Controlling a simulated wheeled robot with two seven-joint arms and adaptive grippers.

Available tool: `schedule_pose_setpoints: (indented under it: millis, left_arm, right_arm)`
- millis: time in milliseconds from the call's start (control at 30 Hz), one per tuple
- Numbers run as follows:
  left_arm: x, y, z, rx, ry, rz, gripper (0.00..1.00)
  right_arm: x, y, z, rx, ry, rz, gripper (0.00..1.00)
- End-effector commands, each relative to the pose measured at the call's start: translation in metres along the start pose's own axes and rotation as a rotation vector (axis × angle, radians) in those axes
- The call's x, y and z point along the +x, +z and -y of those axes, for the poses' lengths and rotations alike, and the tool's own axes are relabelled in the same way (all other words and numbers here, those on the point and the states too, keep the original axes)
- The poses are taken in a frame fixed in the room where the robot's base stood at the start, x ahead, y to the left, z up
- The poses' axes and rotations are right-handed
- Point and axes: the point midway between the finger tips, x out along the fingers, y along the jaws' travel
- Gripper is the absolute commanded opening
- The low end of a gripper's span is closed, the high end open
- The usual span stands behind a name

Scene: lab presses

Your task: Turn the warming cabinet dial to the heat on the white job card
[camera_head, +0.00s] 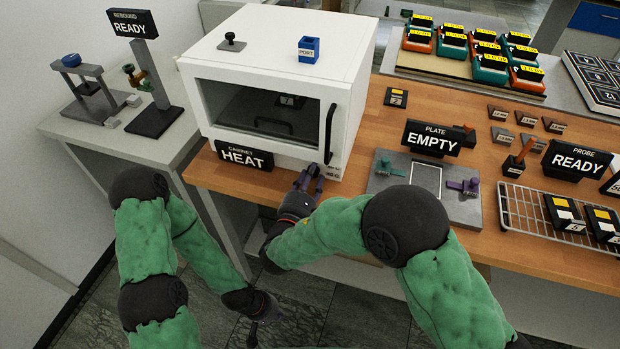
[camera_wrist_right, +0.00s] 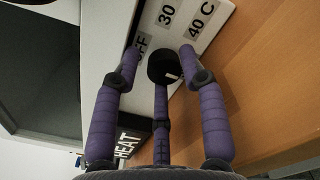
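The white warming cabinet (camera_head: 270,62) stands at the back left of the wooden bench, its glass door shut. Its black dial (camera_wrist_right: 162,66) shows in the right wrist view beside labels ending in "FF", "30" and "40 C"; a small pale mark is on the dial, but I cannot tell its setting. My right gripper (camera_head: 311,178), with purple fingers, is at the cabinet's lower front right corner. In the wrist view its fingers (camera_wrist_right: 160,62) are spread around the dial, with gaps at the sides. My left gripper (camera_head: 262,306) hangs low over the floor, fingers unclear. I cannot make out a white job card.
A black "HEAT" sign (camera_head: 245,156) stands left of the dial area. A grey plate fixture (camera_head: 462,209) and "EMPTY" sign (camera_head: 431,140) are to the right. A wire rack (camera_head: 520,215) stands further right. The cabinet's black door handle (camera_head: 329,133) is above my right gripper.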

Motion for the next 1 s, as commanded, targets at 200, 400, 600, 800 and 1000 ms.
schedule_pose_setpoints:
  millis: [200,400,600,800,1000]
  left_arm:
    - [0.0,0.0,0.0,0.0,0.0,0.0,0.0]
    - [0.0,0.0,0.0,0.0,0.0,0.0,0.0]
    - [0.0,0.0,0.0,0.0,0.0,0.0,0.0]
    - [0.0,0.0,0.0,0.0,0.0,0.0,0.0]
    - [0.0,0.0,0.0,0.0,0.0,0.0,0.0]
  right_arm:
    - [-0.001,-0.002,0.001,-0.004,0.001,-0.005,0.43]
    - [-0.017,-0.003,0.0,-0.005,0.003,-0.008,0.43]
    - [-0.056,-0.003,-0.001,-0.004,0.006,-0.008,0.43]
    - [-0.092,-0.002,0.0,-0.004,0.005,-0.006,0.43]
    - [-0.114,-0.001,0.0,-0.002,0.002,-0.004,0.43]
